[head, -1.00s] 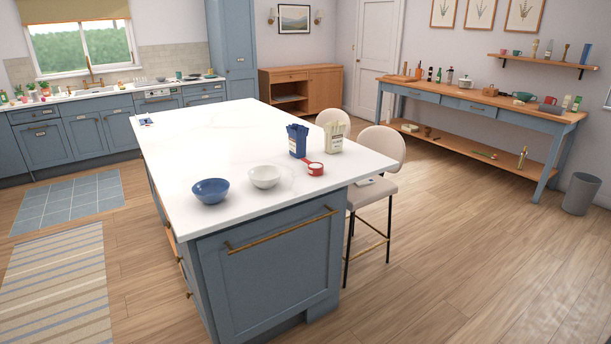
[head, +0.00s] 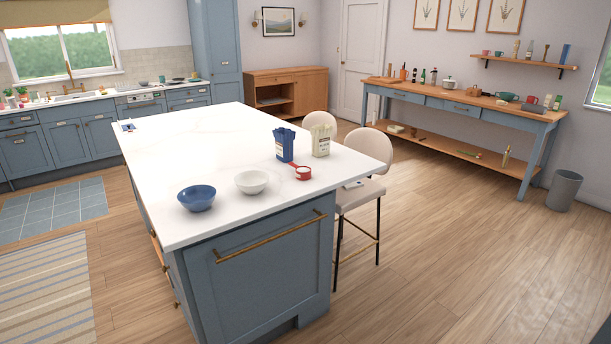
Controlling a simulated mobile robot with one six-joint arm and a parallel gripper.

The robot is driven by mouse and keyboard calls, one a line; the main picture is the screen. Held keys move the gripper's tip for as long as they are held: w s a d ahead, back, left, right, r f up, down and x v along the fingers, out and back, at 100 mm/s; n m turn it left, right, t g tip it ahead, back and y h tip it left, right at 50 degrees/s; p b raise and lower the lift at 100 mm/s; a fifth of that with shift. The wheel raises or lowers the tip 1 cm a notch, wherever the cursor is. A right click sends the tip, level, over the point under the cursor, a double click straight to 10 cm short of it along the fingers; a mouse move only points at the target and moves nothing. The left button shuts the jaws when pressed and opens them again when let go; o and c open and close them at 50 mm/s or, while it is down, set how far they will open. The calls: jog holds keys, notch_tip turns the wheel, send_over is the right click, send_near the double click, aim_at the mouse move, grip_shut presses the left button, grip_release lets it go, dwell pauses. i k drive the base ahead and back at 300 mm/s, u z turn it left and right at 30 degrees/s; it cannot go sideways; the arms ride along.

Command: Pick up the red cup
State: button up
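A small red cup with a handle, like a measuring scoop (head: 303,172), sits on the white top of the kitchen island (head: 200,140), near its right end. Other reddish cups are small and far off: one on the long side table (head: 532,99) and a pinkish one on the wall shelf (head: 486,52). My gripper is not in view.
A blue bowl (head: 196,198) and a white bowl (head: 251,182) stand left of the red scoop. Two beige chairs (head: 358,182) stand at the island's right side. The wooden floor (head: 450,260) to the right is clear up to a grey bin (head: 564,190).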

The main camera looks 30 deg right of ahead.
aim_at(299, 170)
jog(key=i, duration=0.9)
